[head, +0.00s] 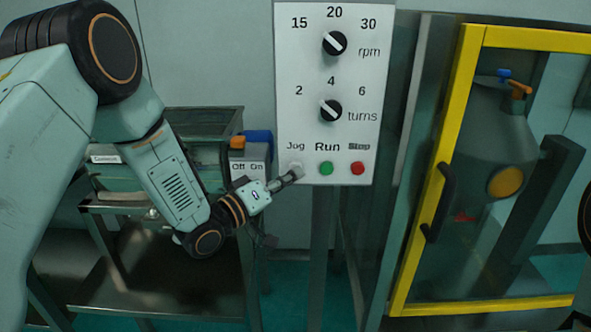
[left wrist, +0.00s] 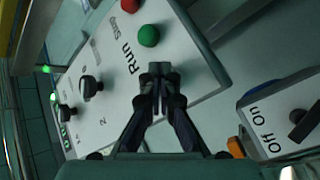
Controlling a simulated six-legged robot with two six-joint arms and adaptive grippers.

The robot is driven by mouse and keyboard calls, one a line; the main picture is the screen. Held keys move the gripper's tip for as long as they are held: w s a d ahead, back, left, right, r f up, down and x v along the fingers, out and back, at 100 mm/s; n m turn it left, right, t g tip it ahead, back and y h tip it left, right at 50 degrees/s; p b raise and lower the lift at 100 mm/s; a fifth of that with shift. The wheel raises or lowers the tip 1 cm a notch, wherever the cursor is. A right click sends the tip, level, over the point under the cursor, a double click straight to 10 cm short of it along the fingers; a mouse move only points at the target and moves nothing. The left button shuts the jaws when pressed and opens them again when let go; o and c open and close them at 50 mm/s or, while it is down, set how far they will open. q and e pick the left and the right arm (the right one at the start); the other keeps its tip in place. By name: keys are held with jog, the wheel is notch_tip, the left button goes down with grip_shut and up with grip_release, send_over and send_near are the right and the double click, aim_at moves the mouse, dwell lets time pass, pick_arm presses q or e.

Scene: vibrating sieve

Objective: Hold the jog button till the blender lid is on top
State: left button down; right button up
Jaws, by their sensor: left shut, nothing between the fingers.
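My left gripper (head: 297,174) is shut and empty, its fingertips at the Jog button (head: 295,166) on the white control panel (head: 299,80). In the left wrist view the shut fingertips (left wrist: 160,72) stand over the panel and hide the Jog button, so I cannot tell how far it is pressed. The grey blender vessel (head: 487,135) hangs inside the yellow-framed guard at the right. Its upper end carries a blue handle (head: 504,75) and an orange handle (head: 520,89). A yellow disc (head: 506,182) is on its side. I cannot tell for certain which part is the lid.
The green Run button (head: 326,168) and red Stop button (head: 358,168) sit right of Jog. The rpm knob (head: 334,43) and turns knob (head: 330,110) are above. An Off/On switch box (head: 248,168) is at the left. The yellow guard door (head: 436,180) looks closed.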

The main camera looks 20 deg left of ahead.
pick_arm(q)
jog(key=shift+s+d, duration=0.15)
jog(key=shift+s, duration=0.6)
jog(key=shift+s, duration=0.1)
jog(key=shift+s+d+p, duration=0.2)
jog(key=shift+s+d, duration=0.05)
jog(key=shift+s, duration=0.5)
jog(key=shift+s+d+p, duration=0.2)
jog(key=shift+s+p, duration=0.05)
jog(key=shift+s, duration=0.55)
jog(key=shift+s+d+p, duration=0.2)
jog(key=shift+s+d, duration=0.05)
jog(key=shift+s, duration=0.5)
